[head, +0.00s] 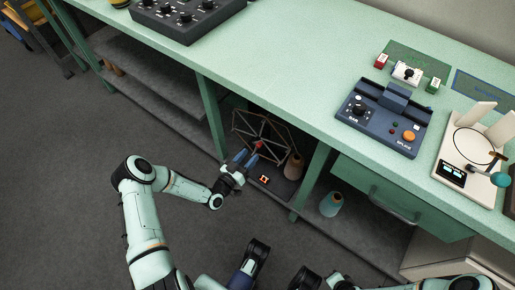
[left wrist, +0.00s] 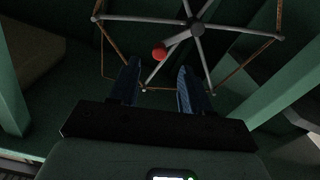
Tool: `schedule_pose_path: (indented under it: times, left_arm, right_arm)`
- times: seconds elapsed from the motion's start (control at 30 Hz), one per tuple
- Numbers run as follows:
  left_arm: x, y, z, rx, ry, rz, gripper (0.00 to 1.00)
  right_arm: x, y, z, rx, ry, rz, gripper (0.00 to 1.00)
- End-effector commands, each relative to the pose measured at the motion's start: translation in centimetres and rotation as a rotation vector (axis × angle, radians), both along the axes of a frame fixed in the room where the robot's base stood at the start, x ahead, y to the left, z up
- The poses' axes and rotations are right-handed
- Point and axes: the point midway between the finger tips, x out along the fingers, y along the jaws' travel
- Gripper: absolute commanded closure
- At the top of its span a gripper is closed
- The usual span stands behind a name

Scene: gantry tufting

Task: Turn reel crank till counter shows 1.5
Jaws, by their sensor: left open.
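A spoked reel (head: 262,133) stands in the dark bay under the bench; its hub and spokes also show in the left wrist view (left wrist: 197,27). Its crank ends in a red knob (left wrist: 159,52). A small box with a red display (head: 264,179) sits by the reel's foot; its digits are too small to read. My left gripper (head: 246,159) is in front of the reel. In the left wrist view its blue fingers (left wrist: 158,88) are apart, with the red knob just beyond and between them, not gripped.
Yarn cones (head: 294,166) (head: 331,204) stand to the right of the reel, one past a green bench leg (head: 311,180). On the bench top are a blue splicing device (head: 383,118), a white winder (head: 466,165) and a black knob panel (head: 187,14). Floor at left is clear.

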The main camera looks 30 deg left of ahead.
Motion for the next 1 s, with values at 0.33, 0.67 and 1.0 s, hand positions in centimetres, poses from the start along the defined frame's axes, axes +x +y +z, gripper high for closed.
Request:
schedule_pose_path:
  times: [0.33,0.67,1.0]
  left_arm:
    - [5.1,-0.4,-0.1,-0.001,0.001,-0.001,0.52]
    - [5.7,-0.5,0.0,-0.002,0.001,0.0,0.52]
    - [5.6,-0.5,0.0,-0.001,0.002,0.0,1.0]
  right_arm:
    - [0.9,-0.9,-1.5,-0.018,-0.02,-0.016,1.0]
    - [0.9,-0.9,-1.6,-0.02,-0.017,-0.018,1.0]
    - [0.8,-0.9,-1.6,-0.02,-0.017,-0.018,1.0]
